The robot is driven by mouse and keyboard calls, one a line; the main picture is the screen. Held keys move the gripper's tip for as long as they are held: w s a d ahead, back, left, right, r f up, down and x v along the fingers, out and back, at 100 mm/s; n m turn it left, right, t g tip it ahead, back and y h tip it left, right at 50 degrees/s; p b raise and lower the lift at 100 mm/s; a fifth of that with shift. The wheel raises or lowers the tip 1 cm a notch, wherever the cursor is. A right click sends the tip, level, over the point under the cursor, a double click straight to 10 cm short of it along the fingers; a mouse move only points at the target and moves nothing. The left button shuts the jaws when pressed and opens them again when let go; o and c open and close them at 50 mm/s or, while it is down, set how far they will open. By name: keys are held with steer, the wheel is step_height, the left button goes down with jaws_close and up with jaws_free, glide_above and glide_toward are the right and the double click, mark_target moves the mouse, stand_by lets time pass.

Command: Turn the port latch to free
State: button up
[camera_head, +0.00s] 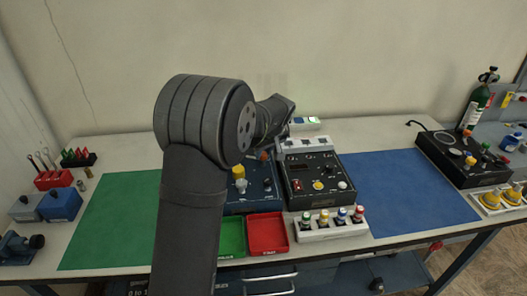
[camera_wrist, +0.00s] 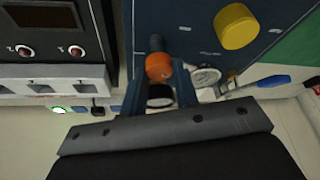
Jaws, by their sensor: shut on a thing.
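The port latch (camera_wrist: 159,67) shows in the wrist view as an orange knob, with a dark stem above it, on a dark blue panel (camera_wrist: 200,30). My gripper (camera_wrist: 160,80) has a finger on either side of the orange knob and is shut on it. A round dark part sits just below the knob between the fingers. In the camera_head view the orange knob (camera_head: 264,155) is a small spot at the back of the blue unit (camera_head: 233,208). My arm hides much of that unit. The latch's marked positions cannot be read.
A large yellow knob (camera_wrist: 236,26) and a round gauge (camera_wrist: 206,77) are close to the fingers. A black control box (camera_head: 318,180) stands right beside the blue unit. Green (camera_head: 232,236) and red (camera_head: 267,232) trays lie in front. The blue mat (camera_head: 400,190) is clear.

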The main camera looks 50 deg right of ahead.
steer(key=shift+n+y, duration=0.5)
steer(key=shift+n, duration=1)
steer(key=o, duration=1)
steer(key=d+v, duration=0.1)
steer(key=v, duration=1.6)
steer(key=shift+s+a, duration=0.3)
steer(key=shift+a, duration=0.05)
steer(key=shift+r, duration=0.1)
